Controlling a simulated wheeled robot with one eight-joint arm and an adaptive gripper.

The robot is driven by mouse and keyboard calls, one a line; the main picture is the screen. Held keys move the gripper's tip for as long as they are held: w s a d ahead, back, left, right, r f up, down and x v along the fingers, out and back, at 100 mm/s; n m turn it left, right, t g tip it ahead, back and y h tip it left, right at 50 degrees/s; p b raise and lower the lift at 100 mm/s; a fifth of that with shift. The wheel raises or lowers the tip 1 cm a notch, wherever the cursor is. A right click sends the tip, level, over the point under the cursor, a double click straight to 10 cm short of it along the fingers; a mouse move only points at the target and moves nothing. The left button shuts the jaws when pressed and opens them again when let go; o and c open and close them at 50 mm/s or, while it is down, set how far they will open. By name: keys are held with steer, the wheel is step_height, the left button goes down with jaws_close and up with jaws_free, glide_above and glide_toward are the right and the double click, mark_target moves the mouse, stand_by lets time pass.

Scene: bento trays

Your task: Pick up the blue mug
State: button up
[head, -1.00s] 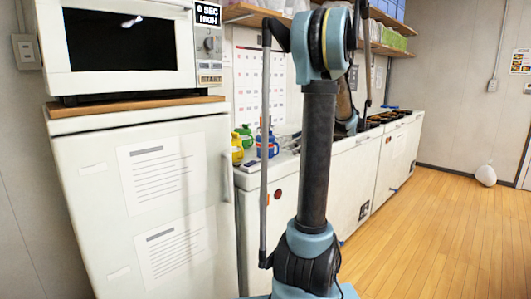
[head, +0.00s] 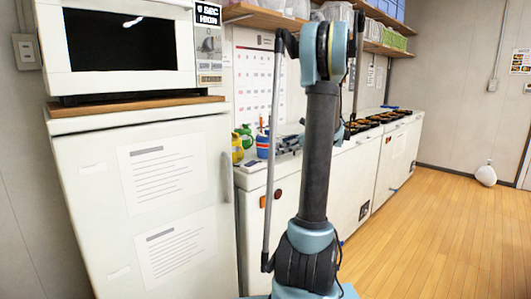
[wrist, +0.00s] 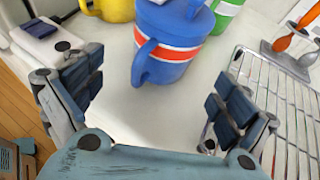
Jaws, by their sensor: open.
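The blue mug (wrist: 190,25) stands upright on the white counter in the wrist view, with a red and white band and its handle pointing toward my gripper. In the head view the blue mug (head: 262,150) is partly covered at its right. My gripper (wrist: 157,88) is open and empty, its two dark padded fingers apart, with the mug ahead of and between them and not visibly touched. In the head view my gripper (head: 290,143) is low over the counter, just right of the mug.
A yellow mug (wrist: 112,9) and a green mug (wrist: 225,14) stand close to the blue one. A metal wire rack (wrist: 275,95) lies at the right, with orange-handled utensils (wrist: 280,38) beyond. A small white and dark device (wrist: 40,28) sits at the left.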

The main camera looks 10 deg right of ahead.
mark_target(270, 150)
steer(key=shift+x, duration=3.4)
steer(key=shift+w+d, duration=0.1)
steer(key=c, duration=1.6)
